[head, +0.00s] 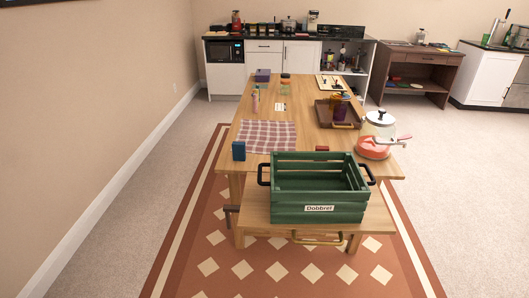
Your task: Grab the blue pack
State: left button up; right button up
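A small blue pack (238,151) stands upright on the wooden table (308,140), at its near left corner. It is just below the left corner of a red and white checked cloth (267,136) and left of a green crate. Nothing visible covers it. Neither of my grippers shows in the head view.
The green slatted crate (318,206) with black handles stands on a bench (375,222) at the table's near side. A red pan (373,148) and a lidded pot (379,123) are at the right. A purple box (262,75) lies far back. Carpet is clear at left.

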aim_at(239, 148)
jog(key=z, duration=0.35)
jog(key=k, duration=0.5)
jog(key=z, duration=1.5)
jog(key=i, duration=0.8)
jog(key=u, duration=1.85)
